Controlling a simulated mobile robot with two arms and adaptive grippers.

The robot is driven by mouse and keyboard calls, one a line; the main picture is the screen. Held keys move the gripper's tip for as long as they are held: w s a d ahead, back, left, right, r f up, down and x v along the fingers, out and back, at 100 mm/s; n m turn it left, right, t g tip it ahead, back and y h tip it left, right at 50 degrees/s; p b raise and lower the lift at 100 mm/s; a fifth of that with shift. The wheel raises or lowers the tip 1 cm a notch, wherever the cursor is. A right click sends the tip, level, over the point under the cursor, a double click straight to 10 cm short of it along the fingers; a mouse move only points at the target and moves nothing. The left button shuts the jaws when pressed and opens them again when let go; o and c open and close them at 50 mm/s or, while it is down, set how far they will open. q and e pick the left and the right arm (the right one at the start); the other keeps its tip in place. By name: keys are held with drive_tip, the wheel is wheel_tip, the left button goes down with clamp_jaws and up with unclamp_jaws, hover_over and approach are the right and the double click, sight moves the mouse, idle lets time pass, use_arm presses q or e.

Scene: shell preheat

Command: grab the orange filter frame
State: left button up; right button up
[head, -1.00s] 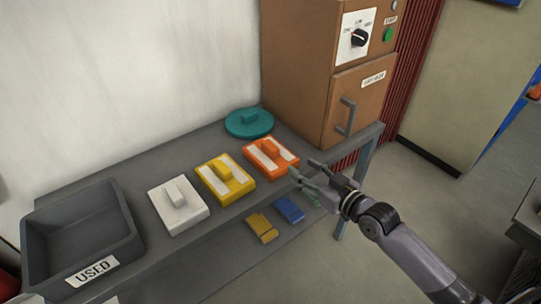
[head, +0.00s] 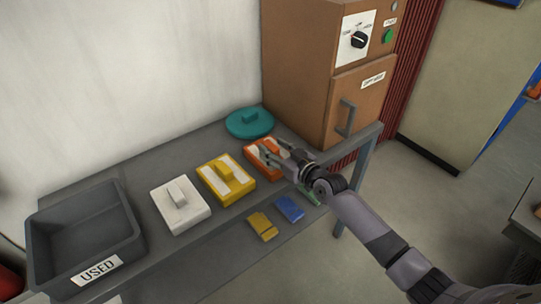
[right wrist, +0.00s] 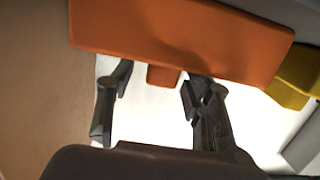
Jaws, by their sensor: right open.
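The orange filter frame (head: 263,175) lies on the grey bench beside the yellow frame, partly hidden by my right gripper. It has a white pad and a raised orange handle. My right gripper (head: 265,153) is open and reaches over the frame from the right. In the right wrist view the orange frame (right wrist: 180,35) fills the top, and its handle (right wrist: 163,76) appears between the open fingertips (right wrist: 156,80). I see no grip on it, and contact cannot be told. My left gripper is not in view.
A yellow frame (head: 226,191) and a white frame (head: 180,218) stand to the left. A teal round piece (head: 249,130) lies behind. A brown oven (head: 299,70) stands at the back right, and a grey USED bin (head: 98,277) at the left. Yellow and blue pieces lie lower down.

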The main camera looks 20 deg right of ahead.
drive_tip(key=shift+w+a, duration=0.1)
drive_tip(key=shift+w, duration=0.2)
drive_tip(key=shift+s, duration=0.1)
drive_tip(key=shift+c, duration=0.2)
clamp_jaws()
idle(0.3)
